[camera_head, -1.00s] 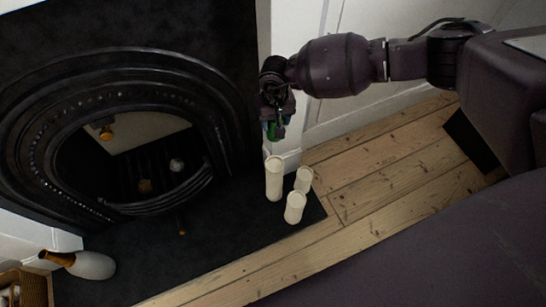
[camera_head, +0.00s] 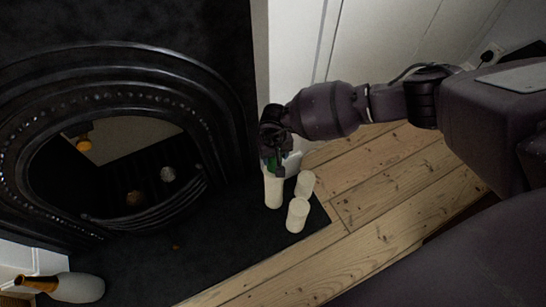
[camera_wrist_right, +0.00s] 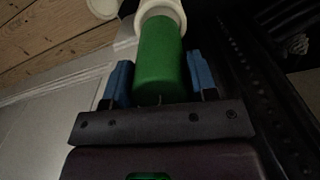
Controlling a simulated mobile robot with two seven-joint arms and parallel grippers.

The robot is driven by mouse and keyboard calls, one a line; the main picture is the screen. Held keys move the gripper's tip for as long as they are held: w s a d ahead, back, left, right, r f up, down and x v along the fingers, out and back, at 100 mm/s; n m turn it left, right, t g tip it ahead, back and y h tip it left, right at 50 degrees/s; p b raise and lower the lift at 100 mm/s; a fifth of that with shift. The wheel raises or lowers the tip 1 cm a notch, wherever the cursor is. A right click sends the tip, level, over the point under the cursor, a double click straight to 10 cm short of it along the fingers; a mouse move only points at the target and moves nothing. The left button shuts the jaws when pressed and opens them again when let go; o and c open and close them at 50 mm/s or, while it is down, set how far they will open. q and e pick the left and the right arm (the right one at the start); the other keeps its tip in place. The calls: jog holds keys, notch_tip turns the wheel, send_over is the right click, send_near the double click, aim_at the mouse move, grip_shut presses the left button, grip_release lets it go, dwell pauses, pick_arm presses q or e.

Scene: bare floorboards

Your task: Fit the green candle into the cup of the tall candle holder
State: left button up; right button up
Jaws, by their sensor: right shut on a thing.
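The tall cream candle holder (camera_head: 273,190) stands on the dark hearth, the tallest of a group of three. My right gripper (camera_head: 272,165) is directly over its top. In the right wrist view my right gripper (camera_wrist_right: 160,85) has its blue-padded fingers on both sides of the green candle (camera_wrist_right: 160,58) and is shut on it. The candle's far end meets the pale round cup rim of the tall holder (camera_wrist_right: 161,11). I cannot tell how deep it sits in the cup. In the head view only a little green shows between the fingers. My left gripper is not in view.
Two shorter cream holders stand close by, one to the right (camera_head: 305,184) and one in front (camera_head: 297,214). A black fireplace (camera_head: 120,140) is at left, with a white wall behind the arm. A white-and-orange bottle (camera_head: 72,287) lies at lower left. Floorboards at right are clear.

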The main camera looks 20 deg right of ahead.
notch_tip(320, 180, down, 2)
jog(key=shift+f, duration=0.1)
jog(key=shift+b, duration=0.3)
jog(key=o, duration=1)
jog(key=shift+f, duration=0.1)
